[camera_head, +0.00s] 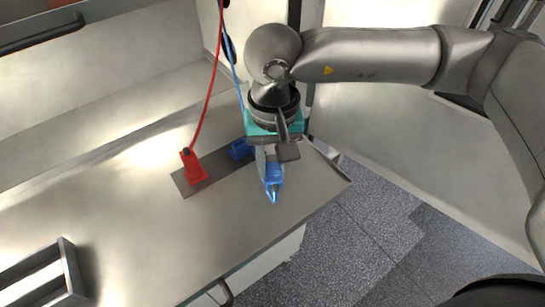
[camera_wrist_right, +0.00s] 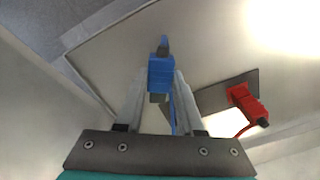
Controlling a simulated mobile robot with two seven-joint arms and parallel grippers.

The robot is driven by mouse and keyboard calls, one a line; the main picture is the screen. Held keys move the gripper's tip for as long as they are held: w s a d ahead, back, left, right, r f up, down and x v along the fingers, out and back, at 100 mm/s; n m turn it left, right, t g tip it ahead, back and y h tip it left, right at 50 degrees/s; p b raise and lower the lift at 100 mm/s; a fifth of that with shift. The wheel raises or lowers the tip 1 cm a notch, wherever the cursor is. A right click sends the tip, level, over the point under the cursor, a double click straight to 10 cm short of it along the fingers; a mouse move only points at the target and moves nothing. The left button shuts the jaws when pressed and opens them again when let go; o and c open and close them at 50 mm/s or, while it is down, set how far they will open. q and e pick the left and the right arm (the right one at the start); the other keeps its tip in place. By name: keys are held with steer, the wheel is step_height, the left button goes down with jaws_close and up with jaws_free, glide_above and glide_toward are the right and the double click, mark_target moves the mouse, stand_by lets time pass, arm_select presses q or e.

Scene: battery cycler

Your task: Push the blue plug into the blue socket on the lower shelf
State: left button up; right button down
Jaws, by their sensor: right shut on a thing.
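My right gripper (camera_head: 270,172) is shut on the blue plug (camera_head: 274,174) and holds it near the right end of the metal shelf (camera_head: 130,215). In the right wrist view the blue plug (camera_wrist_right: 161,73) sits between the two fingers of the gripper (camera_wrist_right: 160,84), its dark tip pointing away from the palm. The blue socket (camera_head: 241,149) is on a dark plate (camera_head: 215,172), left of the gripper and apart from the plug. The gripper partly hides the plate's right end. My left gripper is not in view.
A red plug (camera_head: 193,167) with a red cable stands at the plate's left end; it also shows in the right wrist view (camera_wrist_right: 245,104). Red and blue cables hang from above. A metal rack (camera_head: 68,268) is at lower left. The shelf's front is clear.

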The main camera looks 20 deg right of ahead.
mark_target(273, 191)
steer(key=shift+f+b, duration=1)
steer(key=shift+f, duration=1.4)
steer(key=shift+c, duration=2.2)
jaws_free()
steer(key=shift+r, duration=0.15)
step_height(273, 191, up, 15)
steer(key=b, duration=0.1)
